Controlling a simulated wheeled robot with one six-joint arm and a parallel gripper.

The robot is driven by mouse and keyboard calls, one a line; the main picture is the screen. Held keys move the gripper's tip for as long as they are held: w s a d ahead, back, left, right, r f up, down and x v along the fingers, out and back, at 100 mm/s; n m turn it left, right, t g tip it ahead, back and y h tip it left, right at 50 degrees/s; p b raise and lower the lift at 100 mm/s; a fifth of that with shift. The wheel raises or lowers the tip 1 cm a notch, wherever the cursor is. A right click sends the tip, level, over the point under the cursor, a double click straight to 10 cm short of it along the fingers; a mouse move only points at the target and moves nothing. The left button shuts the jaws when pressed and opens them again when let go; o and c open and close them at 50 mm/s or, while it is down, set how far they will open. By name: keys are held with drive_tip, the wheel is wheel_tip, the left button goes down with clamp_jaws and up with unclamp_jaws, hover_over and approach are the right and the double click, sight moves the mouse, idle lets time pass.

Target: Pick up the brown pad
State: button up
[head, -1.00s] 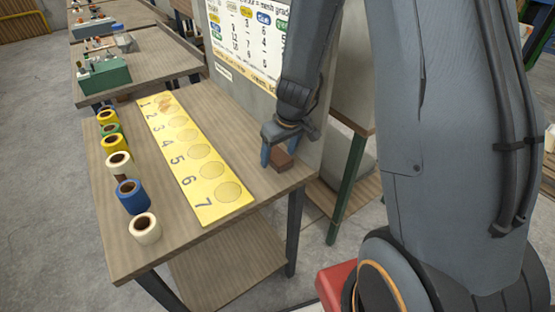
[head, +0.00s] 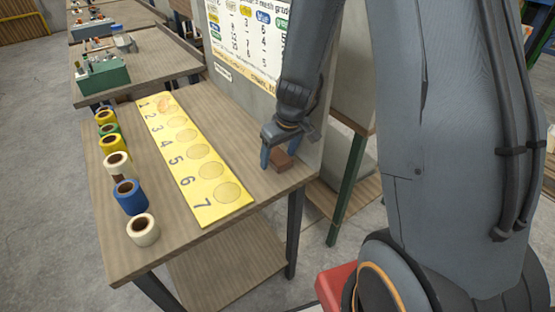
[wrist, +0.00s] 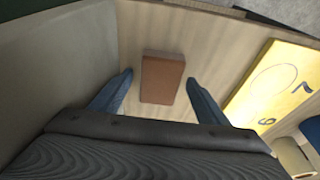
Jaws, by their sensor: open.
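The brown pad (head: 281,160) is a small reddish-brown block lying on the wooden table near its right edge, beside the upright panel. In the wrist view the pad (wrist: 162,78) lies between the two blue fingers, with a gap on each side. My gripper (head: 275,157) is open and empty, pointing down over the pad; its fingertips (wrist: 161,78) also show in the wrist view. In the head view the left finger stands in front of part of the pad's left side. I cannot tell how high the fingertips are above the table.
A yellow numbered board (head: 190,158) with round marks lies along the table (head: 235,140), left of the pad. Several tape rolls (head: 129,195) stand in a row at the table's left. A grey panel (wrist: 60,70) with a chart rises close by my gripper.

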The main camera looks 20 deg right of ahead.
sight(277, 157)
drive_tip(key=c, duration=1.1)
drive_tip(key=shift+r+p, duration=0.2)
drive_tip(key=shift+p, duration=0.1)
drive_tip(key=shift+r, duration=0.15)
drive_tip(key=shift+a+r, duration=0.15)
drive_tip(key=shift+r, duration=0.15)
wheel_tip(277, 157, up, 7)
drive_tip(key=shift+f+p, duration=0.15)
drive_tip(key=shift+p, duration=0.45)
drive_tip(key=s+a, duration=0.2)
drive_tip(key=a, duration=0.4)
drive_tip(key=s+a+b, duration=0.1)
drive_tip(key=s+a, duration=0.1)
drive_tip(key=a, duration=0.4)
drive_tip(key=s+a+b, duration=0.1)
drive_tip(key=s+a, duration=0.1)
drive_tip(key=a, duration=0.4)
drive_tip(key=shift+a+f, duration=0.2)
drive_tip(key=shift+a, duration=0.2)
